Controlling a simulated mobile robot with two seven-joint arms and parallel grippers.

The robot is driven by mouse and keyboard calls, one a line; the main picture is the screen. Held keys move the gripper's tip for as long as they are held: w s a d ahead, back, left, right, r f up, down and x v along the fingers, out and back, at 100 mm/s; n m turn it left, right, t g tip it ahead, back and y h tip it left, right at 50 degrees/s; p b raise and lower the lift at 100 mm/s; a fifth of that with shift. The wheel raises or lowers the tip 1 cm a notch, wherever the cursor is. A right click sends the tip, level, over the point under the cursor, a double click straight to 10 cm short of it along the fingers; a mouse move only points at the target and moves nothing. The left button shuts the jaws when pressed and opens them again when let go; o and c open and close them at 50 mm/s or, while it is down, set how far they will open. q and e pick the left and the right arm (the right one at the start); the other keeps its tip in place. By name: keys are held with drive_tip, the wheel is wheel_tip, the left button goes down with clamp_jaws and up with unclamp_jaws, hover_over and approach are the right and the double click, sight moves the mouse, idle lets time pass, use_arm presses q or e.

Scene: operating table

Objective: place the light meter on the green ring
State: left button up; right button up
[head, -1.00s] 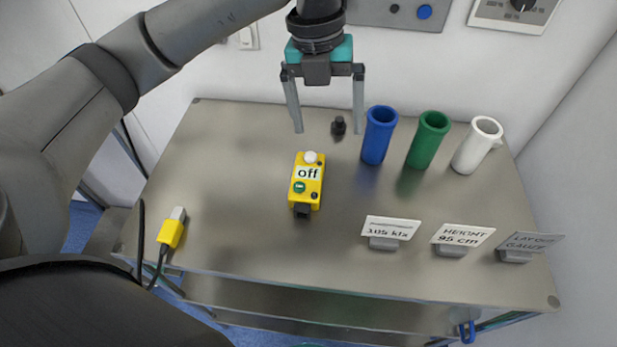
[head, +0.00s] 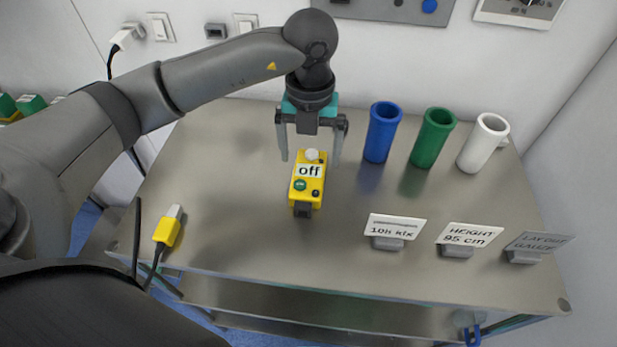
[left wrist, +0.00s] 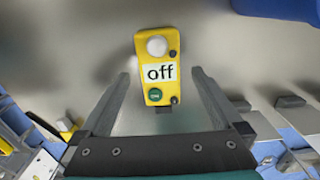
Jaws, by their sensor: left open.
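The light meter (head: 306,187) is a yellow box with a white dome, a label reading "off" and a green button. It lies on the metal table, left of the tubes. My left gripper (head: 310,162) is open, pointing down, with its fingers on either side of the meter's dome end in the head view. The left wrist view shows the meter (left wrist: 157,90) between the spread fingers, with a gap on both sides. I cannot make out a green ring in these frames. My right gripper is not in view.
A blue tube (head: 382,132), a green tube (head: 432,138) and a white tube (head: 483,143) stand on the table (head: 235,235) at the right. Several small signs stand in front of them. A yellow plug (head: 168,228) lies at the left. The front middle is clear.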

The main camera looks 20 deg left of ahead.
sight(310, 167)
use_arm(q)
wheel_tip(310, 167, down, 4)
drive_tip(key=shift+f+b, duration=0.1)
drive_tip(key=shift+b, duration=0.3)
drive_tip(key=shift+f, duration=0.25)
drive_tip(key=c, duration=1.1)
clamp_jaws()
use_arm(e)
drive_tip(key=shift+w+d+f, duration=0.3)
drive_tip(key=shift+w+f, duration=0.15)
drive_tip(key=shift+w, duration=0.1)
use_arm(q)
drive_tip(key=shift+w+r, duration=0.1)
